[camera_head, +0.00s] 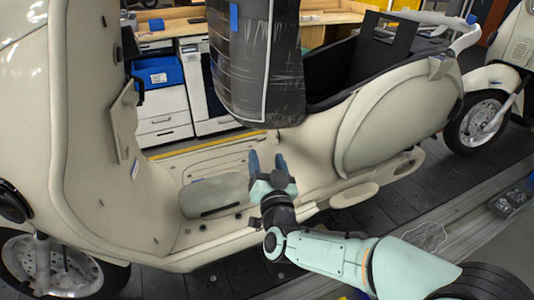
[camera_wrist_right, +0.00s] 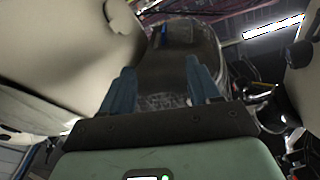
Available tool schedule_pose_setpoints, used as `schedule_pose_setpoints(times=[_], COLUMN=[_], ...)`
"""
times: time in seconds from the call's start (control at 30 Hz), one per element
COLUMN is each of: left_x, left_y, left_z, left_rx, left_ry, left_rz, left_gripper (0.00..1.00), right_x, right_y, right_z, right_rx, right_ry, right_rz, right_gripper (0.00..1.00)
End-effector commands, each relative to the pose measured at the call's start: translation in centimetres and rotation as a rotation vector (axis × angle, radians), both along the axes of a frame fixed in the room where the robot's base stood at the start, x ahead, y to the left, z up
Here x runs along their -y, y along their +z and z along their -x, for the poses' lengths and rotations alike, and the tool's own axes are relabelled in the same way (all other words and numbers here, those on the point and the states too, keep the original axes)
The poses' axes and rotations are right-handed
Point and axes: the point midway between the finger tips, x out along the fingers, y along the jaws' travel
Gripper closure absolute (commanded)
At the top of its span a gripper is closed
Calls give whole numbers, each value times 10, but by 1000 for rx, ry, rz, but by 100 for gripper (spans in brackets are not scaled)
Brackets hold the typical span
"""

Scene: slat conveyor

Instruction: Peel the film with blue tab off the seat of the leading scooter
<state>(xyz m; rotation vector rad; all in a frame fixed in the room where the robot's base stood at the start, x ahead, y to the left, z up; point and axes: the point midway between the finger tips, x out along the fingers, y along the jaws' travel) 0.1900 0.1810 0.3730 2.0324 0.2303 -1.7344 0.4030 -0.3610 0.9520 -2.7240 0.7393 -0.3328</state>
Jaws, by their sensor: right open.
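The cream scooter (camera_head: 395,115) fills the middle of the head view, facing left. Its dark seat (camera_head: 255,75) stands tipped up, wrapped in clear, shiny film (camera_head: 285,60). A blue tab (camera_head: 234,15) is on the film near the top left of the seat. My right gripper (camera_head: 267,156) is open and empty, fingers pointing up, below the seat's lower end and above the footboard. In the right wrist view, the open gripper (camera_wrist_right: 160,78) has the dark seat (camera_wrist_right: 168,65) beyond its fingers. A small blue patch, perhaps the tab, shows near the top there. My left gripper is out of view.
The scooter's front shield (camera_head: 85,120) stands at the left and its open seat well (camera_head: 340,75) lies right of the seat. Another scooter (camera_head: 515,45) is at the far right. A workbench with drawers (camera_head: 163,115) and a blue bin (camera_head: 158,72) stands behind.

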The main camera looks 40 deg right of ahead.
Motion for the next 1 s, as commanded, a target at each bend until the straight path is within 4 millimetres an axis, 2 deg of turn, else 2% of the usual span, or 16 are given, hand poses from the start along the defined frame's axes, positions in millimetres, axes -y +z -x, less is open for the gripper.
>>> schedule_pose_setpoints(times=[0.17, 0.6, 0.8, 1.0], left_x=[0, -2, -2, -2], left_y=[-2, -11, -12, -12], left_z=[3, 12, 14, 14], left_rx=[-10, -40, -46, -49], left_ry=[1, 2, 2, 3], left_rz=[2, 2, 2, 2], left_gripper=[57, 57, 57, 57], right_x=[13, 56, 65, 68], right_y=[2, 13, 17, 18], right_z=[-18, -89, -106, -110], right_rx=[0, -1, -1, -2], right_ry=[-3, -1, 1, 1], right_rz=[0, -2, -2, -1], right_gripper=[38, 38, 38, 38])
